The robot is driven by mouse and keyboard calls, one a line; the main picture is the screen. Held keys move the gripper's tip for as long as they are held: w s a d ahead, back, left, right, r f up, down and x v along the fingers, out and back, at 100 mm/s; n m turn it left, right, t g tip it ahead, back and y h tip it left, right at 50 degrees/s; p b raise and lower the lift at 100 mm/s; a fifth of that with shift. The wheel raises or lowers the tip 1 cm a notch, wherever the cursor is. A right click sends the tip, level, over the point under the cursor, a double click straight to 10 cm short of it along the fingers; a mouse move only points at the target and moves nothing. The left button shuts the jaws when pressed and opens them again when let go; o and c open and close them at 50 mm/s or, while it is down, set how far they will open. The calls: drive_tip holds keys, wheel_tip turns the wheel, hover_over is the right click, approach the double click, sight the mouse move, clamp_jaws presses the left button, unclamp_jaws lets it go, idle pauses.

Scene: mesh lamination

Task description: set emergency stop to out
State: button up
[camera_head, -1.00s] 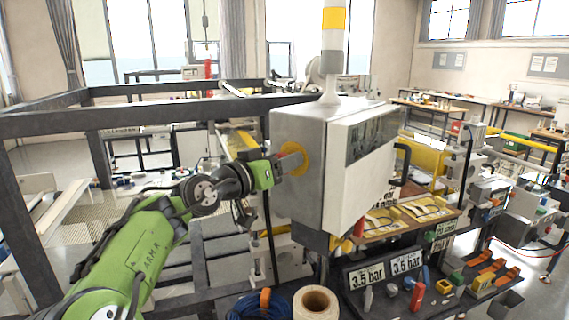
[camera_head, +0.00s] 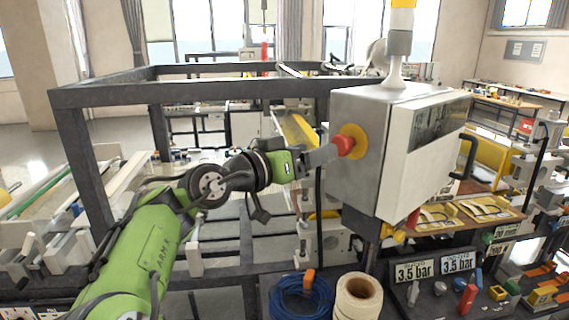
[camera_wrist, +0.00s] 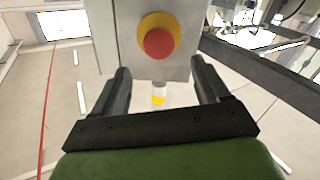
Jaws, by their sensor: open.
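The emergency stop is a red mushroom button (camera_head: 345,145) on a yellow round collar (camera_head: 357,141). It sits on the left side of a grey control box (camera_head: 370,105). My gripper (camera_head: 332,152) is in front of the button at its left, with the fingertips close to it in the head view. In the wrist view the red button (camera_wrist: 159,43) shows whole, beyond and between the two spread fingers (camera_wrist: 160,82). The fingers are open with nothing between them. I cannot tell whether the button is in or out.
A dark frame (camera_head: 200,92) runs behind my arm. A black handle (camera_head: 465,157) sticks out from the box's right side. Below stand a blue cable coil (camera_head: 300,297), a roll (camera_head: 357,297) and a bench with pressure signs (camera_head: 412,271).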

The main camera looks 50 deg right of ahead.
drive_tip(key=v, duration=0.7)
drive_tip(key=shift+a, duration=0.15)
